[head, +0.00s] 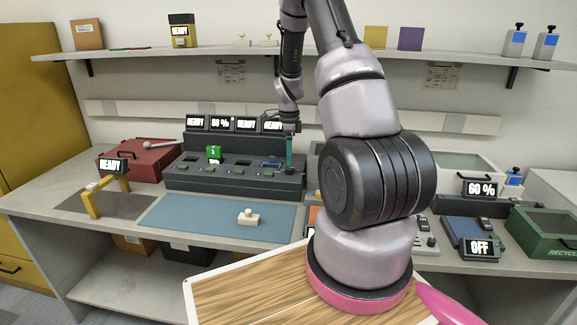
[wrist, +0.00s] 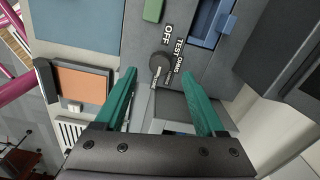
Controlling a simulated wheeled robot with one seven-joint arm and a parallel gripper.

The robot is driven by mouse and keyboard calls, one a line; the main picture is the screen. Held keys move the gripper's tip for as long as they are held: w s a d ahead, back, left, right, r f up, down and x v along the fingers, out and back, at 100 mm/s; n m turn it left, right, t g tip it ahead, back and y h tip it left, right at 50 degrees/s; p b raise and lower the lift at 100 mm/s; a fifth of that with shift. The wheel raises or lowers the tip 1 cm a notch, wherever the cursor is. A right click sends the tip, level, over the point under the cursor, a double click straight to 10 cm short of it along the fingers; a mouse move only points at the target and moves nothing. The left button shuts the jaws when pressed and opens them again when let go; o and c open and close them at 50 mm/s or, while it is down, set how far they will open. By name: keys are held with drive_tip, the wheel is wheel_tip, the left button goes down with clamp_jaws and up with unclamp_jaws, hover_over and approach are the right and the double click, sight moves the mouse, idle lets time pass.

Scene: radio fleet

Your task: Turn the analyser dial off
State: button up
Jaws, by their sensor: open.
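A dark round dial (wrist: 160,63) sits on a grey panel in the wrist view. White labels "OFF" and "TEST", plus smaller lettering, stand beside it. A pale mark shows near its lower side; I cannot tell surely which label it is set to. My gripper (wrist: 158,78) is open and empty, with one green finger on either side of the dial's line; contact is not visible. In the head view my gripper (head: 289,152) points down at the right end of the grey rack (head: 215,181). The dial cannot be made out there, behind my gripper and arm.
A blue mat (head: 175,216) with a pale stamp-like block (head: 248,219) lies in front of the rack. A red toolbox (head: 140,160) stands left. A small screen reading "OFF" (head: 480,249) and a green recycle bin (head: 550,235) are right. A shelf runs above.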

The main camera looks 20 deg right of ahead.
sight(289, 167)
drive_tip(key=shift+f, duration=2.25)
drive_tip(key=shift+c, duration=0.4)
clamp_jaws()
